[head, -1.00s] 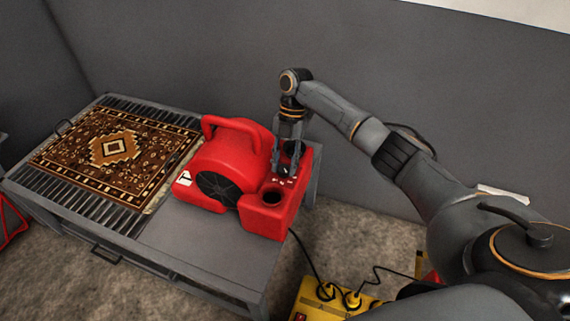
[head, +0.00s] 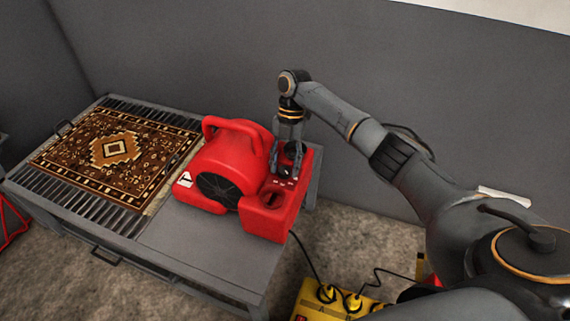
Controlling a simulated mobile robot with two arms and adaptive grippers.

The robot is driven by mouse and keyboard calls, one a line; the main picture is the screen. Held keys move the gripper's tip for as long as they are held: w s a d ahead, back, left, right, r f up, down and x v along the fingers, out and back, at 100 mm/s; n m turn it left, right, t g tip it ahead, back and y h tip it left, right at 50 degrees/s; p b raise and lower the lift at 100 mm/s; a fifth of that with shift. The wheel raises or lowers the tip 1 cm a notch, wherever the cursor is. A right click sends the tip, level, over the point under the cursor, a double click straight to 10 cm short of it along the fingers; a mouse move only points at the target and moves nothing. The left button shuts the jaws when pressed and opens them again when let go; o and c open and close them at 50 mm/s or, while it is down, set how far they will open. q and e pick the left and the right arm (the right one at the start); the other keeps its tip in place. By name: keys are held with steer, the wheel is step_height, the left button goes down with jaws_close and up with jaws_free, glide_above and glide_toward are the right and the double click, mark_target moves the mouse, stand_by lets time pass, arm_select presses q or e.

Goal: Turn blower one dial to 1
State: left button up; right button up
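The red blower (head: 225,165) stands at the right end of the grey table, with a white label marked 1 (head: 184,180) on its left side and a dark round fan grille facing front. My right gripper (head: 284,172) points down over the blower's top right part, at the small panel with white marks. The dial is hidden behind or between the fingers, so I cannot tell whether they touch it. The fingers look a little apart, but the gap is too small to judge. My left gripper is not in view.
A patterned brown rug (head: 118,148) lies on the slatted left part of the table (head: 195,240). A yellow power box (head: 335,303) with plugged-in black cords sits on the floor at the lower right. A grey wall stands close behind the table.

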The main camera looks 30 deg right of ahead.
steer(key=shift+r, duration=0.1)
steer(key=v, duration=1.1)
steer(key=shift+r, duration=0.4)
steer(key=shift+d, duration=0.1)
